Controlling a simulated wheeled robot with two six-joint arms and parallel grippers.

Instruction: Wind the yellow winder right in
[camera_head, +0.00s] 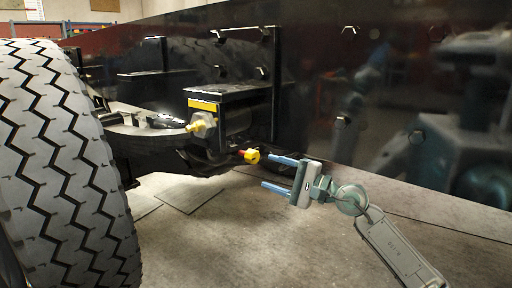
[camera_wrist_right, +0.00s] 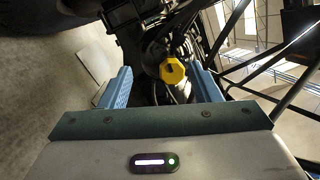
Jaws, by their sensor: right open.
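The yellow winder (camera_head: 251,156) is a small yellow knob with a red part behind it, low on the dark chassis. In the right wrist view the winder (camera_wrist_right: 172,71) is a yellow octagonal knob with a dark mark, seen end-on between my fingers and a little right of centre. My right gripper (camera_head: 277,174) is open, its blue fingers pointing left towards the winder. The winder lies just beyond the upper fingertip in the head view. In the right wrist view the blue fingers of the gripper (camera_wrist_right: 163,85) stand wide apart with nothing held. My left gripper is not in view.
A large tyre (camera_head: 60,160) fills the left side. A black box with a yellow stripe (camera_head: 203,105) and a brass-coloured fitting (camera_head: 200,125) sits above the winder. The glossy black chassis side (camera_head: 400,120) runs along the right, behind my arm. The floor (camera_head: 250,240) below is clear.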

